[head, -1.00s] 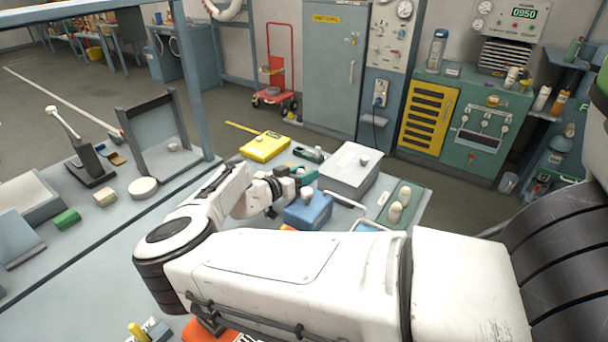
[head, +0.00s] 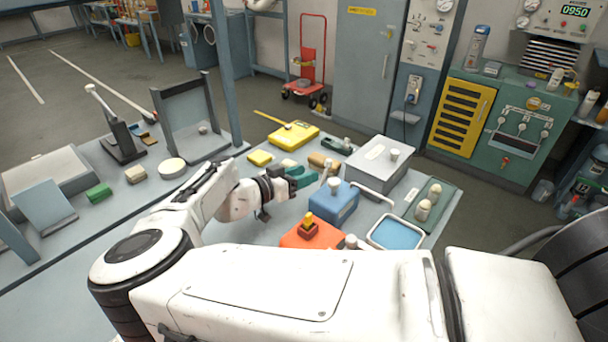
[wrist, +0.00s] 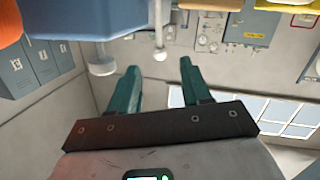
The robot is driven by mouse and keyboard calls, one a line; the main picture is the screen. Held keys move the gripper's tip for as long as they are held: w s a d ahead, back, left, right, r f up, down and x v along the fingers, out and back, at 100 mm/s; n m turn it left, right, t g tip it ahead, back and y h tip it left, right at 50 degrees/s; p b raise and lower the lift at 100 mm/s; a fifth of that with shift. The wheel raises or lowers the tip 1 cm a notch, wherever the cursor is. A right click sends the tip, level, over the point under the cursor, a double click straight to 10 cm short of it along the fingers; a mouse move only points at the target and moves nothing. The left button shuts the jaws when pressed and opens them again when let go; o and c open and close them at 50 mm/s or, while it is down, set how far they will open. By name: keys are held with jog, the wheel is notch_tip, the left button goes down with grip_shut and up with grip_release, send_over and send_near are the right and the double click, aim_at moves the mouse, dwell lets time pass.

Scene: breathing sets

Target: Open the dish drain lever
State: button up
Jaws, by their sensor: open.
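The dish (head: 397,233) is a white-rimmed square tray with blue inside, at the bench's right front in the head view. A small pale knob (head: 351,241) shows at its left, partly hidden by my arm; I cannot tell whether it is the drain lever. My gripper (head: 298,177) has dark teal fingers, spread apart and empty, to the left of the blue box (head: 333,203) and away from the dish. In the wrist view my gripper (wrist: 158,84) shows open with nothing between the fingers; the blue box (wrist: 150,18) fills the top, upside down.
A grey lidded box (head: 377,165) and a green tray (head: 432,195) with pale knobs stand behind the dish. A yellow case (head: 293,135) lies farther back. My arm covers the front.

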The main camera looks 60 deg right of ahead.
aim_at(325, 174)
jog(key=shift+w+a+m+b, duration=0.15)
jog(key=shift+w+m+b, duration=0.05)
jog(key=shift+m+b, duration=0.25)
jog(key=shift+c, duration=1.4)
jog(key=w+a+m+b, duration=0.1)
jog(key=m+b, duration=0.1)
jog(key=m, duration=0.1)
jog(key=w+a+m+b, duration=0.1)
jog(key=m+b, duration=0.2)
jog(key=a+r+m+b, duration=0.1)
jog(key=m+b, duration=0.1)
jog(key=m, duration=0.1)
jog(key=shift+w+a, duration=0.3)
jog(key=shift+w, duration=0.1)
grip_shut()
jog(key=a+r+m+b, duration=0.2)
jog(key=a+m+b, duration=0.3)
jog(key=m, duration=0.5)
jog(key=w+x, duration=0.1)
jog(key=x, duration=1.3)
jog(key=shift+s+d+f+y+b, duration=0.25)
jog(key=shift+d+f+y+b, duration=0.1)
jog(key=shift+d+b, duration=0.15)
